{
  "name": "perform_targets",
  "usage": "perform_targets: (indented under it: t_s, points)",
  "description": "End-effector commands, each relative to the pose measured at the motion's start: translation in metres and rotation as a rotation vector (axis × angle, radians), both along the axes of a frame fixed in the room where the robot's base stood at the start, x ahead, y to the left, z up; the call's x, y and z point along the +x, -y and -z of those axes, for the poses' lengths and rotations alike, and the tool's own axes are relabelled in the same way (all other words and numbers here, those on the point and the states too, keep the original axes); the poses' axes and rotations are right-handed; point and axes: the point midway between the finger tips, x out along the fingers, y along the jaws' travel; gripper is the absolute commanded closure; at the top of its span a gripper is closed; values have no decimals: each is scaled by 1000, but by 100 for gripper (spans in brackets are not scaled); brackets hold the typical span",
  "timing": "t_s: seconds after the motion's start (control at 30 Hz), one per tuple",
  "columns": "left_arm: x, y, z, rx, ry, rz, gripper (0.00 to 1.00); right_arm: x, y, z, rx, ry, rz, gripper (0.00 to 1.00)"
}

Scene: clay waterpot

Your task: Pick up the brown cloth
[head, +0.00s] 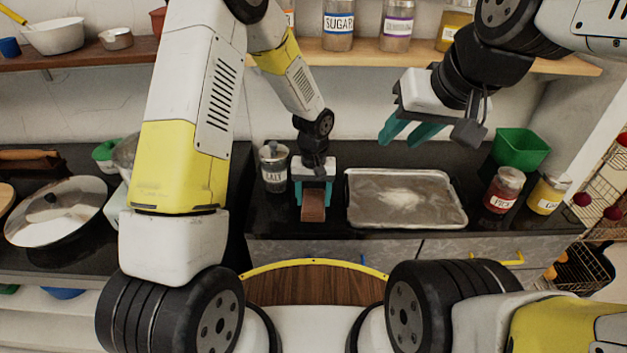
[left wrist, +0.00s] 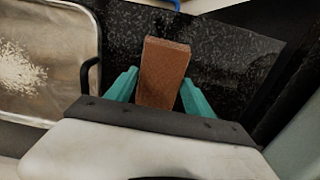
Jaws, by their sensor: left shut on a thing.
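The brown cloth (head: 313,206) looks like a small folded block in the head view, near the front edge of the dark counter. My left gripper (head: 313,188) is shut on it, with a teal finger on each side. In the left wrist view the brown cloth (left wrist: 164,72) sticks out between the fingers of my left gripper (left wrist: 158,90), over the dark speckled counter. I cannot tell whether the cloth touches the counter. My right gripper (head: 399,140) is open and empty, raised above the back of the metal tray.
The metal tray (head: 459,214) with white powder lies just right of the cloth. A salt jar (head: 274,171) stands to the left. A red-labelled jar (head: 502,190), a yellow jar (head: 547,194) and a green container (head: 521,148) stand at the right. A lidded pan (head: 52,212) sits far left.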

Motion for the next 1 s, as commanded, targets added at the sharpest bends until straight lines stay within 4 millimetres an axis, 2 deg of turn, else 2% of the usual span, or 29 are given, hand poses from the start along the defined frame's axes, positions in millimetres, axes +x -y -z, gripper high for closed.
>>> perform_targets:
  t_s: [0.17,0.37,0.57,0.8,1.0]
  points:
    - [1,0,-10,-1,3,1,79,0,0,0,0,0,0,64]
    - [1,0,-34,-1,4,0,79,0,0,0,0,0,0,64]
    - [-40,11,-40,1,0,6,79,0,0,0,0,0,0,64]
    - [-102,27,-45,0,1,7,79,0,0,0,0,0,0,64]
    - [-138,36,-49,0,1,4,79,0,0,0,0,0,0,64]
